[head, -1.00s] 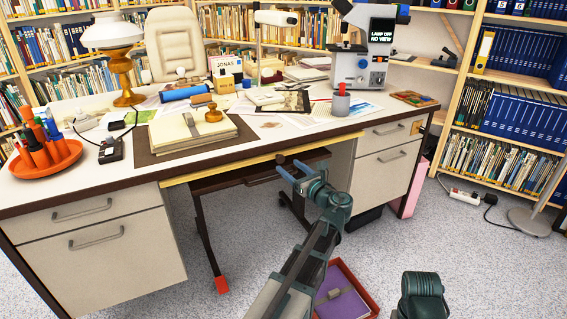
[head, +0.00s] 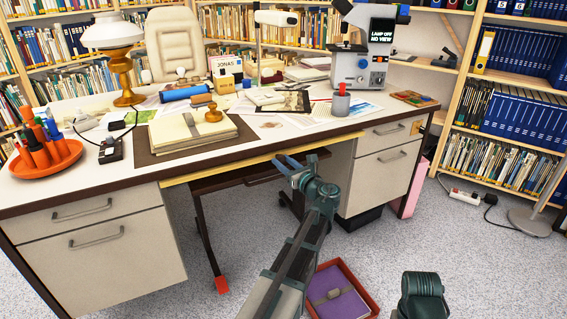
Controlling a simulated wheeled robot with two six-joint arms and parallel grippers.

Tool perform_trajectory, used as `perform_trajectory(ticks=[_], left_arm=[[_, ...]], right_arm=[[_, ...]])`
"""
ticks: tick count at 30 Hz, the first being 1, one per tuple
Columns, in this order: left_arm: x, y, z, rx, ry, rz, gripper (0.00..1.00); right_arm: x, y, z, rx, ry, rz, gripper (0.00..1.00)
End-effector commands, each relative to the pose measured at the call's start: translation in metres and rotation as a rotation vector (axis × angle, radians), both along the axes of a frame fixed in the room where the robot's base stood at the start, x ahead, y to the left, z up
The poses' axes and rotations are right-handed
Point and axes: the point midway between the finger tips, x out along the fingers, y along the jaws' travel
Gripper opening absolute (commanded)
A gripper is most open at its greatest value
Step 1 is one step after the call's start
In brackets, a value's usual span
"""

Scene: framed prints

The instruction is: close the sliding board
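The sliding board is a thin board with a pale yellow front edge (head: 215,172), just under the desk top over the knee space. It looks pulled out slightly; how far is hard to tell. My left gripper (head: 282,160) is at the middle of this edge, its two blue-grey fingers apart with nothing seen between them. The fingers overlap the edge in the picture; I cannot tell whether they touch it. The dark knob on the edge is hidden behind the gripper. My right gripper is not in view; only a dark part of my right arm shows at the bottom right.
The desk (head: 130,187) carries papers, a lamp (head: 112,36), an orange pen tray (head: 48,163) and a microscope-like device (head: 360,65). Below the board is a dark shelf (head: 225,180). A red box (head: 342,290) stands on the floor. Drawers flank the knee space.

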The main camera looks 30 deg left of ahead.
Motion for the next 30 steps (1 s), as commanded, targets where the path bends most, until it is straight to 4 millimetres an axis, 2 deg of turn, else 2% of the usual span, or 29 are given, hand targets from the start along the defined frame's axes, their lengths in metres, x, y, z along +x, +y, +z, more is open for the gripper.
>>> perform_trajectory(ticks=[1,3,30], left_arm=[[-0.0001,-0.0002,0.0000,0.000,0.000,0.000,0.11],[-0.0001,-0.0002,0.0000,0.000,0.000,0.000,0.00],[0.0000,-0.0004,-0.0001,0.000,0.000,-0.001,0.00]], right_arm=[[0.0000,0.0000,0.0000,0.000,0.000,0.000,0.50],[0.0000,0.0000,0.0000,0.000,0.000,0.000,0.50],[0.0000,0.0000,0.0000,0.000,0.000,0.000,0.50]])
